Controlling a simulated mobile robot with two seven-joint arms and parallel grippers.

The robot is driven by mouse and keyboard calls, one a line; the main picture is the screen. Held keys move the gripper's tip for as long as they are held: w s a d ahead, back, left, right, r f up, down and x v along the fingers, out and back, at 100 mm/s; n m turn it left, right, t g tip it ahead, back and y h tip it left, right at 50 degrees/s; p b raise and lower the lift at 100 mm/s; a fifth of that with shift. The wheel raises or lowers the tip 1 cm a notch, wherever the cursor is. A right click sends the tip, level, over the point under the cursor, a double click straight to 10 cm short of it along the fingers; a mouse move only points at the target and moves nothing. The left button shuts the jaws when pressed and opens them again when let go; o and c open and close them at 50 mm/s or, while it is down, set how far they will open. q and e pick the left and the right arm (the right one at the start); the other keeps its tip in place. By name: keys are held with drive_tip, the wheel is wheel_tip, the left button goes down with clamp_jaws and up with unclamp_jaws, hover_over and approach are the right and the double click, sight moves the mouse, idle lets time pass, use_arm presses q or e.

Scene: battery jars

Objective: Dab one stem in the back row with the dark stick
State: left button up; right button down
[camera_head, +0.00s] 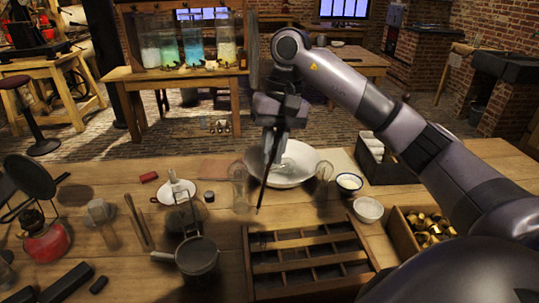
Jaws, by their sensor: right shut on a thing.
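My right gripper (275,133) reaches in from the right and is shut on the dark stick (265,182). The stick hangs down, slightly tilted, with its lower tip above the table, close to the back edge of a wooden compartment tray (247,262). The stick passes in front of a wide white bowl (297,163). I cannot make out the stems or their back row clearly. The tray's compartments look dark, and any contents are too small to tell. My left gripper is not in view.
Clear glasses (239,186) and (323,178) stand either side of the bowl. A small white bowl (368,209) and a box of brass pieces (409,239) are right. A dark saucepan (197,256) stands left of the tray. Jars of coloured liquid (192,45) stand on a back table.

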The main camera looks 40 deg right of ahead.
drive_tip(key=shift+w+d+r, duration=0.15)
drive_tip(key=shift+w, duration=0.1)
drive_tip(key=shift+d+x, duration=0.15)
drive_tip(key=shift+x, duration=0.55)
drive_tip(key=shift+d+x, duration=0.15)
drive_tip(key=shift+x, duration=0.55)
drive_tip(key=shift+d+x, duration=0.25)
drive_tip(key=shift+x, duration=0.95)
drive_tip(key=shift+b, duration=0.45)
drive_tip(key=shift+f, duration=0.45)
drive_tip(key=shift+r, duration=0.15)
idle(0.9)
